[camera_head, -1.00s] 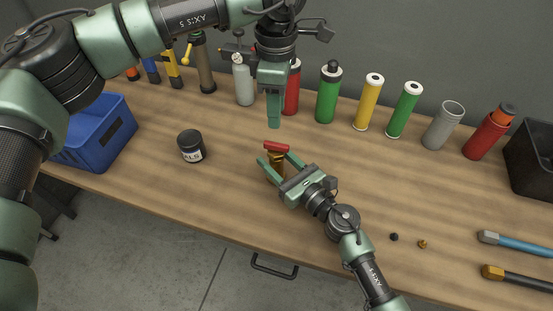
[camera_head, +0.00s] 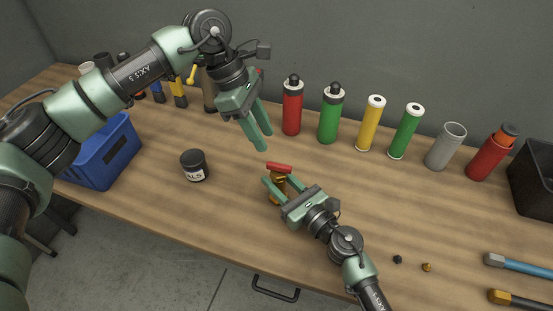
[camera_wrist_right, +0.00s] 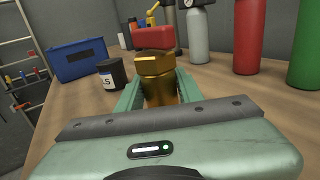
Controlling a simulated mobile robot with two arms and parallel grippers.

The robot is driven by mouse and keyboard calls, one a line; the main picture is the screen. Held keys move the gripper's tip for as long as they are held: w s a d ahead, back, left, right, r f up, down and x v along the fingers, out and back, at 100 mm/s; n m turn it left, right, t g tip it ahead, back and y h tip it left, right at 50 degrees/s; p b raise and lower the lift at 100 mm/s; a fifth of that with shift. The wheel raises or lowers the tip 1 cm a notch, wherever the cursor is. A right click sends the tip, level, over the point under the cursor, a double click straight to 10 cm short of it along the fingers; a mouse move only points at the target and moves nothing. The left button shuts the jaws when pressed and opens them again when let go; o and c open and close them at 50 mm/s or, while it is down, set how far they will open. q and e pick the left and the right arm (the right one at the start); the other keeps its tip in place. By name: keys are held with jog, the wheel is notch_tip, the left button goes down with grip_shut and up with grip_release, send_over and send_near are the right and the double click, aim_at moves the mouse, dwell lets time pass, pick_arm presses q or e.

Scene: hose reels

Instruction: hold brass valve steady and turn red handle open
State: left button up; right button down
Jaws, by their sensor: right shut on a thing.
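The brass valve (camera_head: 277,186) stands upright on the wooden bench, with its red handle (camera_head: 279,168) on top. In the right wrist view the brass body (camera_wrist_right: 158,80) sits between my right fingers, and the red handle (camera_wrist_right: 153,37) lies across above it. My right gripper (camera_head: 277,190) is shut on the brass body from the front right. My left gripper (camera_head: 261,143) is above and behind the valve, its two fingers apart and pointing down with nothing between them. It does not touch the handle. The lower part of the valve is partly hidden by my right gripper.
A black-lidded jar (camera_head: 194,166) stands left of the valve, and a blue bin (camera_head: 104,158) is farther left. Red (camera_head: 292,108) and green (camera_head: 329,115) cylinders stand behind, with more along the back. Two small fittings (camera_head: 412,263) lie at right. Bare bench surrounds the valve.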

aim_at(279, 164)
pick_arm(q)
jog(key=x, duration=0.8)
jog(key=shift+d+f, duration=0.1)
jog(key=shift+f, duration=0.2)
grip_shut()
